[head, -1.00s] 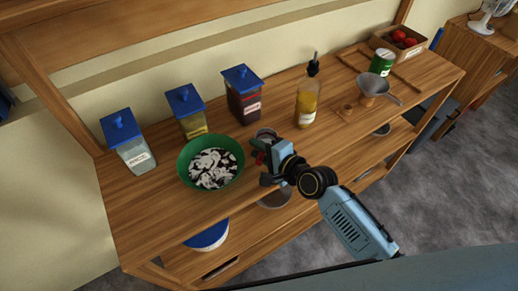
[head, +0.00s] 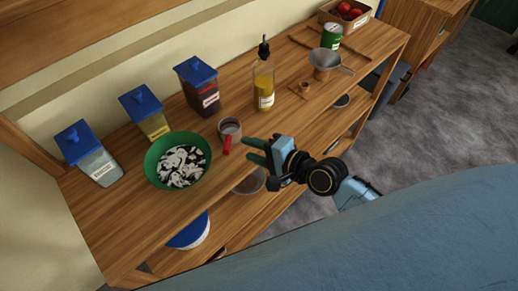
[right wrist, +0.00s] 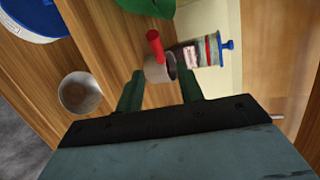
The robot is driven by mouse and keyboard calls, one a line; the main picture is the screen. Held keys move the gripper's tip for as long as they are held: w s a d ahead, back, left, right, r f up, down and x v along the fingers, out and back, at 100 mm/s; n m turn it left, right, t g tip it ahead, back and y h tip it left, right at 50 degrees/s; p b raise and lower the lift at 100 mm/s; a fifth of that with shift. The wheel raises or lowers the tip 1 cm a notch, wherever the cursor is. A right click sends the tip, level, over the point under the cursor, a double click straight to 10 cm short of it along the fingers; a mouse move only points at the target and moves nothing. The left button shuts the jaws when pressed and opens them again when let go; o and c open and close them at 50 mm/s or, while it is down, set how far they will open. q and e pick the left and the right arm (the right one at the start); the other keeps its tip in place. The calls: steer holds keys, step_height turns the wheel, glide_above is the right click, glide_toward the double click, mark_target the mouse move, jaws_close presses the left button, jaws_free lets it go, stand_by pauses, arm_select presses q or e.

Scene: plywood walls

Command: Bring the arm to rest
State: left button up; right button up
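My right gripper (head: 250,150) is at the front edge of the wooden counter (head: 125,215), its two dark green fingers apart with nothing between them. It also shows open in the right wrist view (right wrist: 160,90). A small cup with a red handle (head: 230,128) stands on the counter just beyond the fingertips, apart from them in the head view. In the right wrist view the cup (right wrist: 158,70) appears beyond the gap between the fingers. My left gripper is not in view.
A green bowl (head: 153,178) of black-and-white pieces stands left of the cup. Several blue-lidded jars (head: 204,97) and an oil bottle (head: 263,85) stand behind. A funnel (head: 323,63) and green can (head: 332,37) are farther right. A metal bowl (head: 250,183) sits on the shelf below.

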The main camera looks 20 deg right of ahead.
steer(key=shift+v, duration=0.9)
steer(key=s+d+f+n+g+h, duration=0.1)
steer(key=s+d+n+g+h, duration=0.3)
steer(key=s+n, duration=0.35)
steer(key=s+d+f+n+g+h, duration=0.1)
steer(key=s+d+n+g+h, duration=0.25)
steer(key=s+n, duration=0.45)
step_height(320, 180, down, 27)
steer(key=s+g+b, duration=0.2)
steer(key=b, duration=0.1)
steer(key=s+d+f+g+b, duration=0.1)
steer(key=s+d+f+b, duration=0.2)
steer(key=s+f, duration=1.3)
step_height(320, 180, down, 4)
steer(key=shift+r+h+b, duration=0.2)
steer(key=shift+h+b, duration=0.15)
